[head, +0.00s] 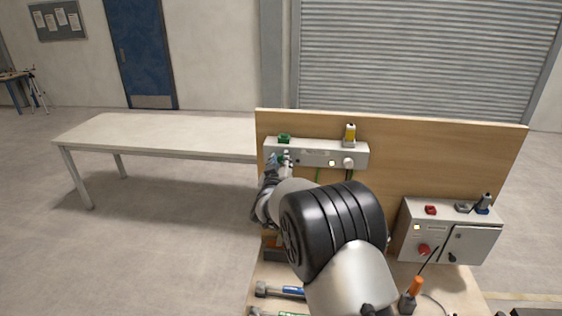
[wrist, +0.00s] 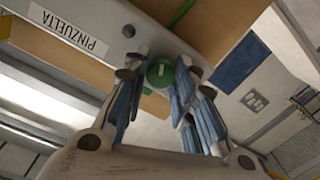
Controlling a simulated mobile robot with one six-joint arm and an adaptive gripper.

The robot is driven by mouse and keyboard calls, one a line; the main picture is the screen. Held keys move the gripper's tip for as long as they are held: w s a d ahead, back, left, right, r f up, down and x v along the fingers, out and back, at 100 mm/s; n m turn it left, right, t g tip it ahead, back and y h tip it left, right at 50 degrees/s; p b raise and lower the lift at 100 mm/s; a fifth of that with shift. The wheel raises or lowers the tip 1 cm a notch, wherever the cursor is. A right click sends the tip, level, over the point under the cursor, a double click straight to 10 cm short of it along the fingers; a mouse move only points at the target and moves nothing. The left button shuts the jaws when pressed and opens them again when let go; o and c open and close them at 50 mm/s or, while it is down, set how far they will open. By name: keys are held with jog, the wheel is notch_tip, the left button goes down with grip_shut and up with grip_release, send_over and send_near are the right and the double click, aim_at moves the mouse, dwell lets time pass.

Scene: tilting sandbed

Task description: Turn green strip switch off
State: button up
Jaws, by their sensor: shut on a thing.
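The grey power strip (head: 318,153) is mounted on a wooden board.
A green item (head: 284,138) and a yellow item (head: 350,133) sit on top of the strip. A plug (head: 348,162) is at its right. A control box (head: 447,232) with a red knob stands lower right. Tools, including a hammer (head: 280,291), lie on the bench below.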

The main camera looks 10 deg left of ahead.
dwell(0.4)
jog(key=o, duration=1.1)
jog(key=shift+s, duration=0.1)
jog(key=s, duration=1.2)
jog(key=shift+r, duration=0.3)
jog(key=shift+w, duration=0.1)
